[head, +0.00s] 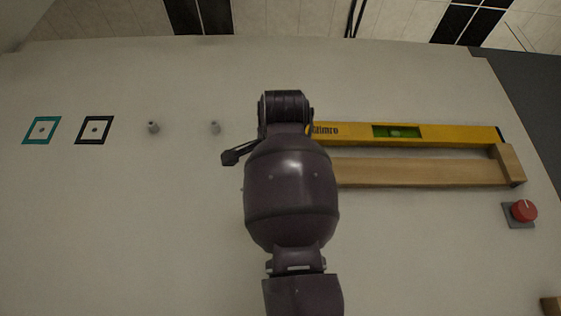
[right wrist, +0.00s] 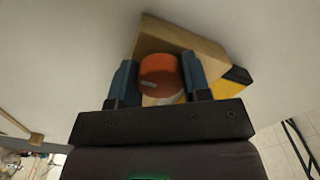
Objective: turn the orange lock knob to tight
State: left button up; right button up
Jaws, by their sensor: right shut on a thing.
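The orange lock knob (right wrist: 160,70) sits between the two blue-grey fingers of my right gripper (right wrist: 159,80) in the right wrist view. The gripper is shut on it, one finger on each side. A pale mark shows on the knob's near side; I cannot tell how far it is turned. In the head view my right arm hides the knob and the fingers. My left gripper is in neither view.
A yellow spirit level (head: 452,133) lies along a wooden rail (head: 420,172) with a wooden end block (head: 508,164). A red knob (head: 523,211) on a grey plate is below right. Two grey pegs and two square markers, teal (head: 31,138) and black (head: 83,138), are left.

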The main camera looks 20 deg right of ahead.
jog(key=o, duration=0.9)
jog(key=b+v, duration=0.2)
jog(key=v, duration=0.9)
jog(key=shift+w, duration=0.1)
